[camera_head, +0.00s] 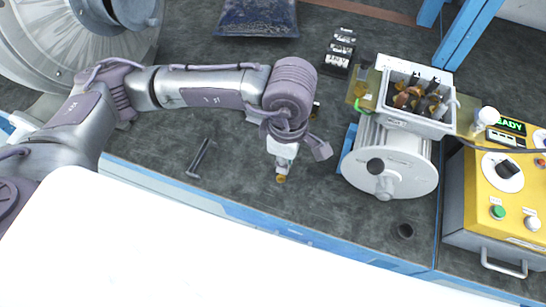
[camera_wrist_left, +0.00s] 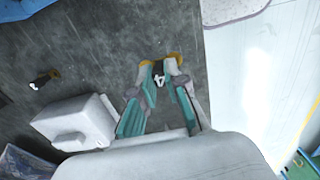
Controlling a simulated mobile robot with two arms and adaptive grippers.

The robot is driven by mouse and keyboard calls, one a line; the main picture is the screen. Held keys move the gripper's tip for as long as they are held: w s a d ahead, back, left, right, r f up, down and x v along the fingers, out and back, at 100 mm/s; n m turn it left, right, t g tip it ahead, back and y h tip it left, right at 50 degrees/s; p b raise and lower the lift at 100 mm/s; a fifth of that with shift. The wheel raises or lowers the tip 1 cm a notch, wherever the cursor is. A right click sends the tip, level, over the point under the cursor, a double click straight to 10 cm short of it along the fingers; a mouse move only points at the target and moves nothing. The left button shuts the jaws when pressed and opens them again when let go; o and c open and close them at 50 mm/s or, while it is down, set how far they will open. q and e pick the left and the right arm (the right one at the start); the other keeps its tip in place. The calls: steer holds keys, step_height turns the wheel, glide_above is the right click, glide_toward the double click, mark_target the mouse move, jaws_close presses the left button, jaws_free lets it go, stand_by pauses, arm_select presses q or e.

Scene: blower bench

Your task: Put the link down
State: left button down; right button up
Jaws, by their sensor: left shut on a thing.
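My left gripper (camera_head: 284,166) points down over the dark bench mat, between the black bar tool and the white motor. In the left wrist view its teal fingers (camera_wrist_left: 164,78) are shut on the link (camera_wrist_left: 177,58). Brass-coloured parts of the link stick out beyond the fingertips, and the fingers hide much of the rest. In the head view only a small brass end of the link (camera_head: 281,179) shows below the fingertips. I cannot tell whether the link touches the mat. My right gripper is not in view.
The motor (camera_head: 388,170) with its open terminal box (camera_head: 418,97) stands to the right. A black bar tool (camera_head: 199,158) lies to the left. A yellow control box (camera_head: 510,190) is far right. The mat around the gripper is mostly clear.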

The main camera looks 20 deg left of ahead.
arm_select(q)
steer(key=w+a+f, duration=0.2)
steer(key=w+a, duration=0.1)
steer(key=shift+w+a+f+p, duration=0.1)
steer(key=shift+a+f+p, duration=0.2)
steer(key=shift+f, duration=0.1)
step_height(320, 180, down, 4)
steer(key=shift+f+p, duration=0.1)
steer(key=shift+p, duration=0.35)
steer(key=shift+f+b, duration=0.3)
steer(key=shift+b, duration=0.15)
steer(key=c, duration=1.2)
jaws_free()
steer(key=shift+r, duration=0.25)
step_height(320, 180, up, 12)
steer(key=shift+r, duration=0.15)
